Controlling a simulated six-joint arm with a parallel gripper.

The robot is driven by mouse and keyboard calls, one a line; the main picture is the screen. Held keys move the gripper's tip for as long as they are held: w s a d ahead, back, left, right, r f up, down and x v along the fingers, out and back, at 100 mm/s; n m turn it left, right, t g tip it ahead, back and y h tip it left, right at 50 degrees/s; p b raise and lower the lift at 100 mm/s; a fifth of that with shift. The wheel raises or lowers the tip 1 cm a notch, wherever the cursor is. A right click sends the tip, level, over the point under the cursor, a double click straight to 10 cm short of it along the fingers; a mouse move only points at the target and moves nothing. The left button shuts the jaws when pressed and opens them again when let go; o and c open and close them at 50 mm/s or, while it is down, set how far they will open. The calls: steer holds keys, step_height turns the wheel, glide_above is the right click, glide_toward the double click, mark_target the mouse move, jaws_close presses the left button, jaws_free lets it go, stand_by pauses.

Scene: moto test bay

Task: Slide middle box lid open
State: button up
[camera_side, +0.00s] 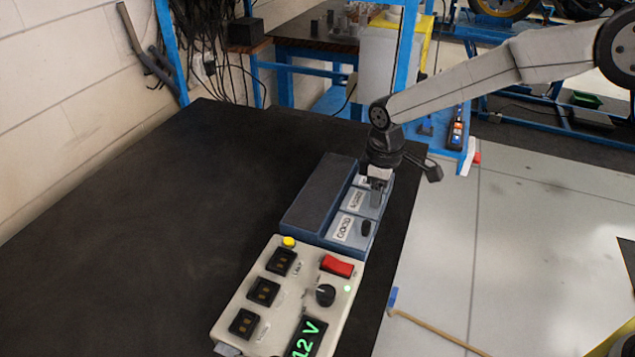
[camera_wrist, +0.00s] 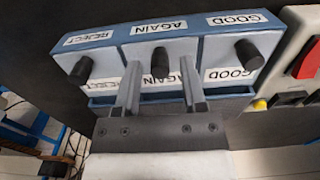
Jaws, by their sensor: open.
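A blue three-part box (camera_side: 308,195) stands on the black table, with lids labelled REJECT, AGAIN and GOOD. In the wrist view the middle AGAIN lid (camera_wrist: 178,51) lies between the other two and has a black knob (camera_wrist: 160,62). My gripper (camera_wrist: 160,84) is open, with one finger to each side of that knob and a visible gap around it. Whether the fingertips reach down to knob height is hard to tell. In the side view my gripper (camera_side: 376,188) is above the AGAIN part and hides its knob and the REJECT part.
The GOOD knob (camera_wrist: 249,53) and REJECT knob (camera_wrist: 80,70) stand close on either side of my fingers. A beige control panel (camera_side: 252,293) with a red switch (camera_side: 337,266) and a 12 V display sits against the GOOD end. The table (camera_side: 150,230) is clear to the left.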

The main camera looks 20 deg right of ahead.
mark_target(344, 199)
steer(key=shift+c, duration=0.2)
jaws_close()
steer(key=shift+w+a, duration=2.4)
steer(key=shift+w, duration=0.05)
steer(key=shift+o, duration=0.2)
jaws_free()
steer(key=shift+r, duration=0.1)
